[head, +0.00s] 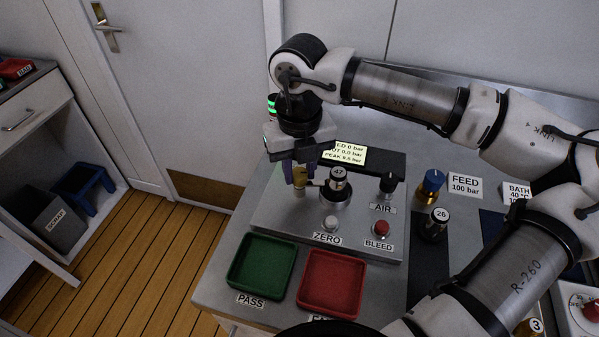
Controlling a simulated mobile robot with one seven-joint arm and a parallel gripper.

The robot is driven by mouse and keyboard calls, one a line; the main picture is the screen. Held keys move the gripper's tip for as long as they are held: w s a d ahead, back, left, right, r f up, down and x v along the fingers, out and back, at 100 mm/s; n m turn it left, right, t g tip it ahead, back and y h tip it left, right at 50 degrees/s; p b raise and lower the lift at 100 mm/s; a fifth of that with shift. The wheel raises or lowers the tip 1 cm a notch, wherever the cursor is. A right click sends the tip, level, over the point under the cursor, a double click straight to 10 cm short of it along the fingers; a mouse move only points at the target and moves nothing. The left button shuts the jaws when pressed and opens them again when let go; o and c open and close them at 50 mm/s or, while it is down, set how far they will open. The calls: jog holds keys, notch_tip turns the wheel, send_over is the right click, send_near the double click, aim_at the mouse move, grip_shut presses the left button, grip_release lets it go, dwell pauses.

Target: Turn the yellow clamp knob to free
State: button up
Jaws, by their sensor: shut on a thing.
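The yellow clamp knob (299,190) stands on the left of the grey panel plate (272,215). My gripper (299,174) comes down on it from above, its fingers shut on the knob. The fingers and the gripper body hide the knob's upper part, so its pointer and any free or clamped marking cannot be read. A dark cylinder labelled 47 (337,186) sits in a round holder just right of the knob.
A display (345,154) stands behind the knob. The AIR knob (388,184), ZERO button (331,224) and red BLEED button (382,228) are nearby. Green (234,277) and red (304,291) trays lie in front. A blue-topped cylinder (431,184) and cylinder 26 (434,224) stand right.

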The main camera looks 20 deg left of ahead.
aim_at(299, 173)
jog(key=n+b, duration=0.5)
jog(key=shift+f, duration=0.2)
jog(key=n+b, duration=0.2)
jog(key=n, duration=0.4)
jog(key=shift+r+b, duration=0.15)
jog(key=shift+b, duration=0.25)
jog(key=shift+n, duration=0.3)
jog(key=o, duration=1)
jog(key=shift+c, duration=0.2)
jog(key=shift+r, duration=0.15)
notch_tip(299, 173, up, 14)
